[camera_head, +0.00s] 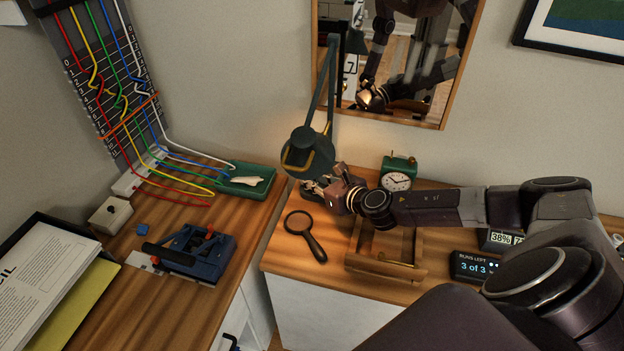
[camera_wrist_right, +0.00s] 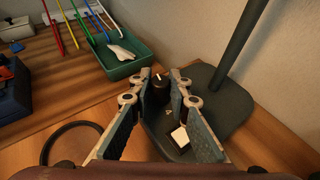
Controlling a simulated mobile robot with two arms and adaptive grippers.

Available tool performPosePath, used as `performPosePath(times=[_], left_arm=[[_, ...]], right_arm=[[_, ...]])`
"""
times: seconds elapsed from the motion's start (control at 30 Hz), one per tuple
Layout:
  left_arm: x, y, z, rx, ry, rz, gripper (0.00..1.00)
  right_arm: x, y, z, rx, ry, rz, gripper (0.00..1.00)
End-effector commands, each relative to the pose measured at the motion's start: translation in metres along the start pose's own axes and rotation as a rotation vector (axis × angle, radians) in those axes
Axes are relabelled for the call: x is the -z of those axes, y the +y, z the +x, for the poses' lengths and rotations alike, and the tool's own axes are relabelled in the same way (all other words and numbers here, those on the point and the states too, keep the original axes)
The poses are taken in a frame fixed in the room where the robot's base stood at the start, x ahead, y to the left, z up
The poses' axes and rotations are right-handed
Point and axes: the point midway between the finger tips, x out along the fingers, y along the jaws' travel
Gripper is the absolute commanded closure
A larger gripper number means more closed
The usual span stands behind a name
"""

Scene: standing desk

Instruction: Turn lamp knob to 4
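The dark green desk lamp (camera_head: 308,153) stands against the wall near the desk corner. Its base (camera_wrist_right: 205,90) shows in the right wrist view. The round black lamp knob (camera_wrist_right: 158,92) sits on the base, with a white pointer mark on its top facing the far side. A small pale marking, perhaps a digit, lies on the base near the knob, and a white square piece is closer to the camera. My right gripper (camera_wrist_right: 162,78) is open, with its fingertips on either side of the knob; contact is unclear. My left gripper is not in view.
A magnifying glass (camera_head: 306,232) lies left of a wooden tray (camera_head: 385,272). A green alarm clock (camera_head: 398,172) stands behind my right arm. A "Runs left 3 of 3" display (camera_head: 476,267) is at right. A green cable tray (camera_head: 247,181) is left of the lamp.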

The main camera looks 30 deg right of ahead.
Motion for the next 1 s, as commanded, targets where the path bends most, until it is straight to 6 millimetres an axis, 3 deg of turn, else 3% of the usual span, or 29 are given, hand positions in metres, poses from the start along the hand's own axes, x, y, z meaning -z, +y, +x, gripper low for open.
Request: performPosePath(times=[0.13, 0.47, 1.0], left_arm=[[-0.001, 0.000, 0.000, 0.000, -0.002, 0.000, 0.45], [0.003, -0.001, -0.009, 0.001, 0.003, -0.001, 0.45], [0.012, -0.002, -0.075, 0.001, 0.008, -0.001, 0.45]], right_arm=[[0.000, 0.000, 0.000, 0.000, 0.000, 0.000, 1.00], [-0.002, 0.001, -0.001, 0.027, 0.000, 0.012, 1.00], [-0.004, 0.003, -0.002, 0.391, 0.003, 0.168, 1.00]])
